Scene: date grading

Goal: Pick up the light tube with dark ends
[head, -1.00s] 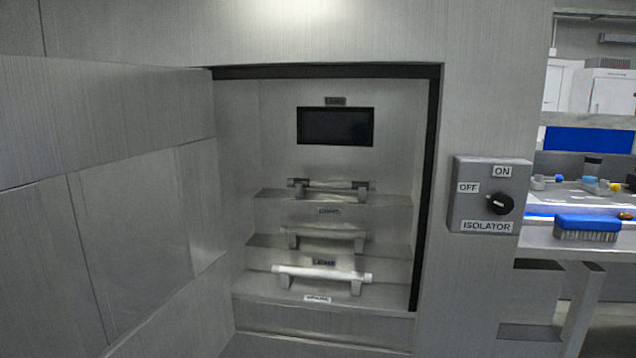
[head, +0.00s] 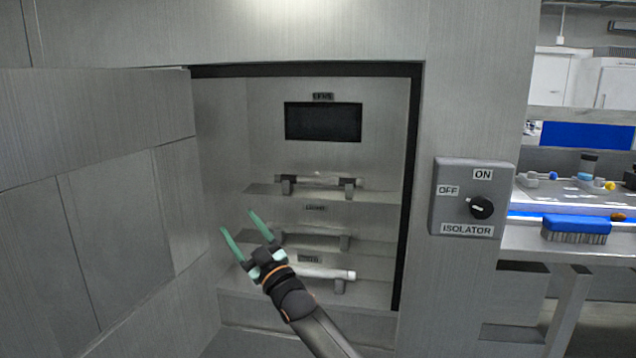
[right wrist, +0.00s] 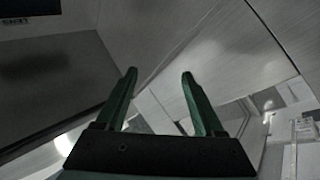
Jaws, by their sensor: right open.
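Three tubes lie on brackets on the stepped shelves inside the open cabinet. The top tube (head: 318,181) has a light middle and seems darker at its ends. The middle tube (head: 318,236) is dull grey, and the bottom tube (head: 325,272) is bright white; its left part is hidden behind my right gripper. My right gripper (head: 237,221) is open and empty, tilted up and left, in front of the cabinet's left side, below and left of the top tube. Its two green fingers (right wrist: 160,74) also show apart in the right wrist view, with no tube between them. My left gripper is not in view.
The cabinet's open door (head: 110,200) fills the left side. A dark screen (head: 323,121) is on the cabinet's back wall. An isolator switch box (head: 472,197) is on the right panel. A blue brush (head: 577,228) lies on the bench at the far right.

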